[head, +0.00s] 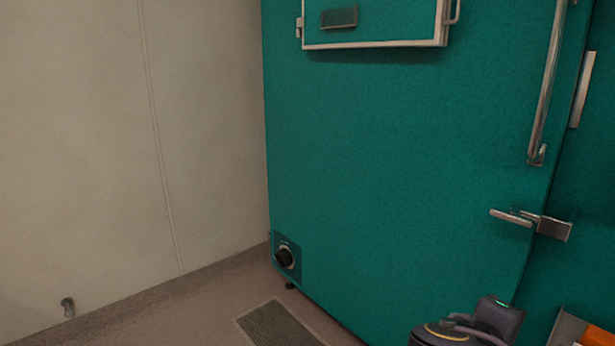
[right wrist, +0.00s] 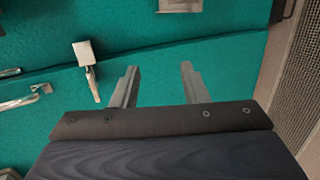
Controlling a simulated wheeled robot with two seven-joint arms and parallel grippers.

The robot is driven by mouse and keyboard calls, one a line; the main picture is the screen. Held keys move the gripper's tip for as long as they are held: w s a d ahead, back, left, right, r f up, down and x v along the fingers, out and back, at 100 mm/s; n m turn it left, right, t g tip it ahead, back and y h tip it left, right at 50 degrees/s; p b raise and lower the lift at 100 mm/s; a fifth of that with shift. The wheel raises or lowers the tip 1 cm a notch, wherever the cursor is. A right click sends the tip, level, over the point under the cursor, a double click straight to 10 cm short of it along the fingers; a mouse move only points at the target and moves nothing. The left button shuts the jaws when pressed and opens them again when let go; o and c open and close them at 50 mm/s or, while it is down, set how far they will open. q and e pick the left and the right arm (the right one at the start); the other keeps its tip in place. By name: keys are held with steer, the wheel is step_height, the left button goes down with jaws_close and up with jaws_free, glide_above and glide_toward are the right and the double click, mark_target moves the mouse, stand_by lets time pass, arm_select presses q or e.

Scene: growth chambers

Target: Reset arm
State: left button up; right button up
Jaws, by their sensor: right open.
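My right gripper (right wrist: 160,66) shows in the right wrist view with its two grey fingers apart and nothing between them. Teal chamber surface lies beyond the fingers. A metal latch (right wrist: 86,68) is to the left of the fingers, apart from them. In the head view, a dark part of my right arm (head: 475,325) shows at the bottom right; the fingers cannot be made out there. My left gripper is in neither view.
A teal chamber door (head: 400,150) fills much of the head view, with a latch handle (head: 540,222), a long vertical bar (head: 546,80) and a black knob (head: 285,257). A floor grate (head: 280,325) lies before it. An orange item (head: 598,335) is at bottom right.

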steer(key=s+f+m+g+y, duration=0.35)
steer(key=s+f+y, duration=0.35)
steer(key=s+f, duration=0.4)
steer(key=s+a+f+m+t+y, duration=0.2)
steer(key=a+f+m+y, duration=0.1)
steer(key=a+m+y, duration=0.4)
step_height(320, 180, up, 38)
steer(key=n+y+p, duration=0.1)
steer(key=p, duration=3.6)
steer(key=shift+w+a+f+p, duration=0.25)
steer(key=shift+a+p, duration=0.05)
steer(key=shift+a, duration=0.15)
steer(key=shift+n, duration=0.25)
steer(key=shift+w, duration=0.1)
steer(key=shift+c, duration=0.4)
